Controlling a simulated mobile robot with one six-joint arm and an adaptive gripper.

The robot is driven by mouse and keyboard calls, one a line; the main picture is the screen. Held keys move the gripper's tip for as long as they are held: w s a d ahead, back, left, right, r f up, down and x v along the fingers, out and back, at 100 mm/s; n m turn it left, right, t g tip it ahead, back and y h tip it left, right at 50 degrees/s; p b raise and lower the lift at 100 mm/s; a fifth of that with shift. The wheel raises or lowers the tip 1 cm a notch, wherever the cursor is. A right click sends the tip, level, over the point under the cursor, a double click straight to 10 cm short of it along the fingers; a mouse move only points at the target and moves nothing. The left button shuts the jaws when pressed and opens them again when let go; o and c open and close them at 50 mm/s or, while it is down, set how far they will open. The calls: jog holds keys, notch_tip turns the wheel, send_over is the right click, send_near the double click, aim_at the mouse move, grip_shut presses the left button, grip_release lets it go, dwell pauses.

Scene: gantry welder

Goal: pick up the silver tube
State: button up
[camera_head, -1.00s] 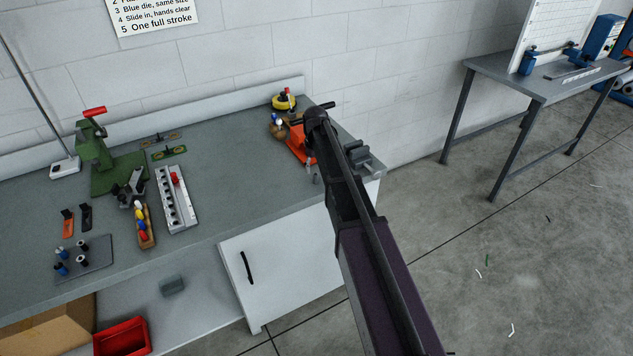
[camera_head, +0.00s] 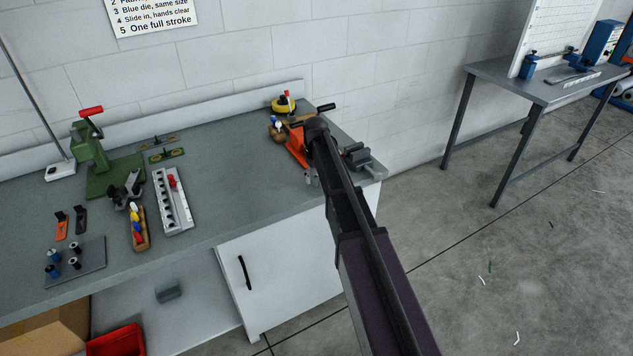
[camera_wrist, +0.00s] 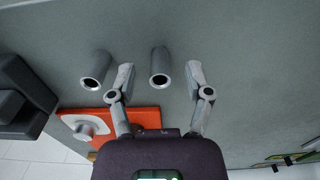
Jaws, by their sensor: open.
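Two grey metal tubes show in the wrist view on the grey bench top: a left tube (camera_wrist: 95,70) and a right tube (camera_wrist: 160,66). Their round open ends face the camera. My gripper (camera_wrist: 160,82) is open. The right tube appears between its two fingers, with gaps on both sides. The left tube is outside the left finger. I cannot tell how far the fingertips are above the bench. In the head view my gripper (camera_head: 312,178) is mostly behind my arm at the bench's right end, and I cannot make out the tubes there.
An orange tool (camera_head: 297,150) and a dark vise (camera_head: 356,155) stand close to my arm. A green press (camera_head: 92,160), a white hole block (camera_head: 172,200) and small parts fill the bench's left. The middle of the bench (camera_head: 225,160) is clear.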

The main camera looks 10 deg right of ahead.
aim_at(316, 184)
jog(key=c, duration=0.8)
jog(key=shift+c, duration=0.2)
jog(key=shift+r, duration=0.1)
notch_tip(316, 184, up, 4)
jog(key=p, duration=0.4)
jog(key=s+a+p, duration=0.1)
jog(key=s+a, duration=0.1)
jog(key=s, duration=1.4)
jog(key=shift+r, duration=0.4)
jog(key=shift+w+d, duration=0.1)
jog(key=shift+d, duration=0.15)
